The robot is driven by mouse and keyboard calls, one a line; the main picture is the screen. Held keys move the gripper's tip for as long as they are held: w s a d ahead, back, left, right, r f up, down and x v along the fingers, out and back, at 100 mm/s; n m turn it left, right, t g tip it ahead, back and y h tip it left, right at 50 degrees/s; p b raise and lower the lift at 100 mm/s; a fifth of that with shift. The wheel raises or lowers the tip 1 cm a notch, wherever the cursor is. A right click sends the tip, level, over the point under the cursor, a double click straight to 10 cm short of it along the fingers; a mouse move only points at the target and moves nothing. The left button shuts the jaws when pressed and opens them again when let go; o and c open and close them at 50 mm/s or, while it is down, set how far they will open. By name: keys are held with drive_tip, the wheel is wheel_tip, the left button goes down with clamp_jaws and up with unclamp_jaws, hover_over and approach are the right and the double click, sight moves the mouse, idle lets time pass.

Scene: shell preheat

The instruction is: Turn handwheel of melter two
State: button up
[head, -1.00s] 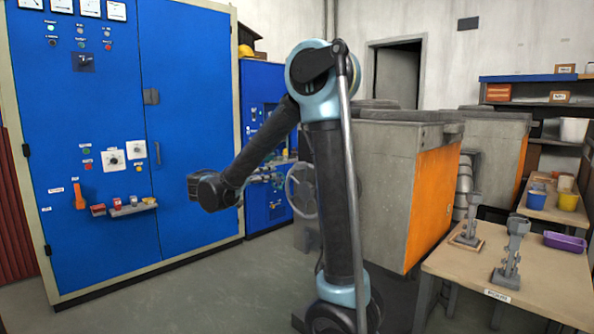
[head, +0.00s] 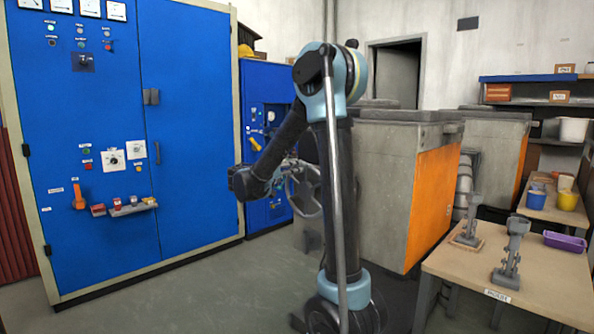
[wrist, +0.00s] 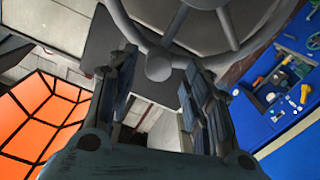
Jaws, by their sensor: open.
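A grey spoked handwheel (head: 304,189) stands at the left side of the nearer grey melter (head: 384,190), which has an orange side panel. My arm covers part of the wheel. Which number this melter bears I cannot read. In the wrist view the wheel's hub (wrist: 158,68), spokes and lower rim fill the top. My gripper (wrist: 153,88) is open, its two fingers apart on either side below the hub. The fingertips are close to the wheel; whether they touch it I cannot tell.
A tall blue cabinet (head: 190,130) with switches and a small shelf stands at the left, a smaller blue panel (head: 256,150) behind it. A second grey melter (head: 497,150) is behind the first. A wooden table (head: 540,290) with metal stands is at the right. The left floor is clear.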

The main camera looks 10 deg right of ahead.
drive_tip(key=shift+x, duration=1.65)
drive_tip(key=shift+c, duration=0.3)
clamp_jaws()
